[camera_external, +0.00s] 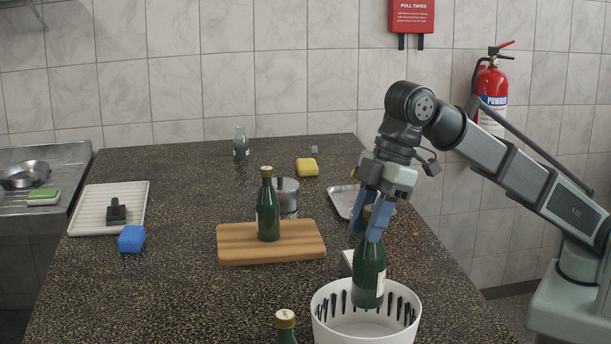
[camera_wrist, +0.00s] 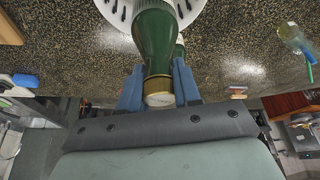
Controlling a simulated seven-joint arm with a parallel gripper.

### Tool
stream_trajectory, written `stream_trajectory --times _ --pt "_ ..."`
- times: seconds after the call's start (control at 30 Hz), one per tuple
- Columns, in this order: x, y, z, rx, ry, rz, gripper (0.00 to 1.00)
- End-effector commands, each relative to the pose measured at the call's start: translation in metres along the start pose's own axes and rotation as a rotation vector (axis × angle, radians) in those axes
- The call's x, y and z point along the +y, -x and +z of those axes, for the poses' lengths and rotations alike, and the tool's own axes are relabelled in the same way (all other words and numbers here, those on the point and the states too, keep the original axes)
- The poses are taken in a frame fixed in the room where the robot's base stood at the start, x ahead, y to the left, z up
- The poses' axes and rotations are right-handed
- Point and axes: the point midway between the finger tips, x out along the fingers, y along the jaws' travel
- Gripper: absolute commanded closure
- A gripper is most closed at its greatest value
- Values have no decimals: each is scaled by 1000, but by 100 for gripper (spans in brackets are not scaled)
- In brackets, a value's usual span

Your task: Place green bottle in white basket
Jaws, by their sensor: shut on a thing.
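My gripper (camera_external: 373,222) is shut on the neck of a green bottle (camera_external: 369,272) with a pale label. The bottle is upright, and its lower end is over the opening of the white basket (camera_external: 364,335), near the rim level. In the wrist view the green bottle (camera_wrist: 155,42) lies between the blue fingers (camera_wrist: 158,88), its cap toward the camera, with part of the white basket (camera_wrist: 112,12) beyond it. A second green bottle (camera_external: 268,212) stands on a wooden board (camera_external: 271,252). A third bottle's top (camera_external: 286,325) shows at the bottom edge, left of the basket.
A metal pot (camera_external: 287,195) stands behind the board, and a metal tray (camera_external: 343,201) lies behind my gripper. A yellow sponge (camera_external: 307,167), blue sponge (camera_external: 132,239), white drying tray (camera_external: 90,209) and clear bottle (camera_external: 241,146) are farther off. The counter left of the basket is mostly free.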

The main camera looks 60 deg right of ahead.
Motion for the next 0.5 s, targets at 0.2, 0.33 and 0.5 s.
stream_trajectory --times 0.2,0.33,0.5 --pt "0 -14 7 1 0 0 100" --pt "0 -26 12 0 0 0 100" --pt "0 -50 22 -1 0 0 100"
